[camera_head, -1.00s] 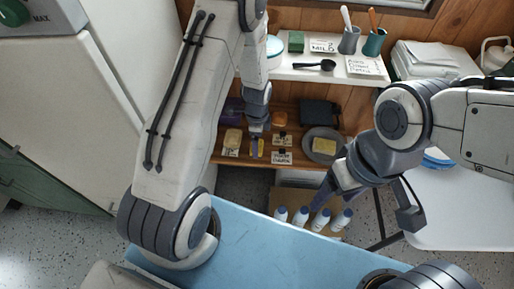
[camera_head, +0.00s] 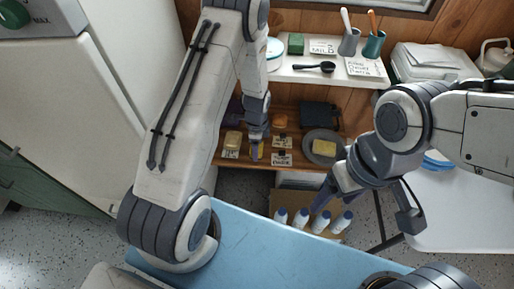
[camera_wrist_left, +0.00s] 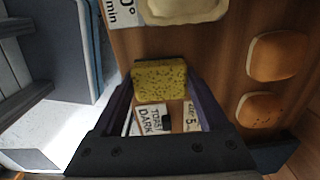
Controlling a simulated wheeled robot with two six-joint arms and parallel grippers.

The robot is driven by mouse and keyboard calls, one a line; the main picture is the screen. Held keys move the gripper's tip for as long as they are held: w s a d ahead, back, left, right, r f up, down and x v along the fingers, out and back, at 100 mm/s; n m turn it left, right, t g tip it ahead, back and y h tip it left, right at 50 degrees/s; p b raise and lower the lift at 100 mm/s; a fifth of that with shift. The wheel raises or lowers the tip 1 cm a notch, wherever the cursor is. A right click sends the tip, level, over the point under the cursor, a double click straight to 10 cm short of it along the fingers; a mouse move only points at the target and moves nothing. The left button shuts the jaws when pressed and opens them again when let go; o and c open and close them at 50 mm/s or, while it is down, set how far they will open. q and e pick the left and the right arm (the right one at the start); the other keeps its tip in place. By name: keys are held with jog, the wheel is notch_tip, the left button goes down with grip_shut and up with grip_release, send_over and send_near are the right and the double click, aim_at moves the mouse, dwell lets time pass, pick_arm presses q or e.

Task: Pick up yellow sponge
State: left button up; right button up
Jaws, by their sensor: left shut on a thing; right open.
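The yellow sponge (camera_wrist_left: 160,80), with dark speckles, is between the two fingers of my left gripper (camera_wrist_left: 164,92) in the left wrist view. The fingers are shut on its sides. In the head view my left gripper (camera_head: 256,150) points down over the lower wooden shelf, and the sponge is mostly hidden there. I cannot tell whether the sponge touches the shelf. My right gripper (camera_head: 365,208) is open and empty, in front of the shelf at the right.
The wooden shelf (camera_wrist_left: 285,18) holds two buns (camera_wrist_left: 275,55), label cards (camera_wrist_left: 155,120) and a pale dish (camera_wrist_left: 185,10). A grey plate (camera_head: 310,152) bears a yellow block. A white upper shelf (camera_head: 290,73) is above. Several white bottles (camera_head: 301,218) stand in a box below.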

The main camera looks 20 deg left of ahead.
pick_arm(q)
jog(key=shift+r, duration=0.75)
notch_tip(320, 180, up, 2)
jog(key=shift+d, duration=0.15)
jog(key=s+d, duration=0.4)
jog(key=d, duration=0.3)
jog(key=s+d+b, duration=0.1)
jog(key=s+d, duration=0.3)
jog(key=d, duration=0.4)
jog(key=shift+s+d, duration=0.3)
jog(key=shift+f, duration=0.1)
